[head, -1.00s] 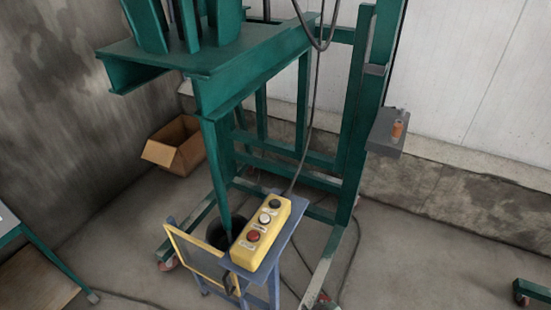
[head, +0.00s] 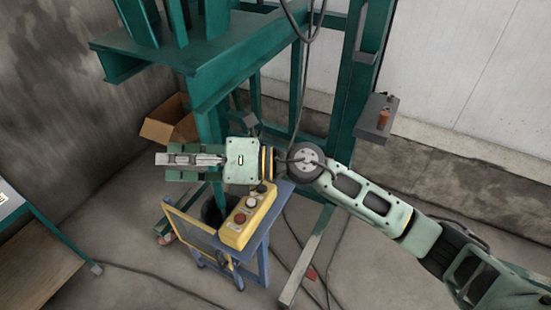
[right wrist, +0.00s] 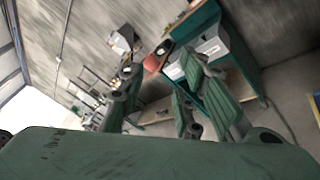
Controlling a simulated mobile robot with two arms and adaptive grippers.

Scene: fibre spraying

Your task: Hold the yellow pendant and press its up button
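The yellow pendant (head: 234,236) lies on a small blue stand (head: 268,215) in the head view. It has a red button, a white button and a dark button along its top face. The dark button is at the far end, close under my right wrist in the picture. My right gripper (head: 168,160) reaches in from the right and points left, beyond and above the pendant. It is apart from the pendant. In the right wrist view its fingers (right wrist: 160,75) stand apart with nothing between them. My left gripper is not in view.
A green steel frame (head: 210,88) stands behind the stand. A yellow-edged panel (head: 195,236) hangs at the stand's left. A cardboard box (head: 160,131) lies at the back left. Cables run over the floor.

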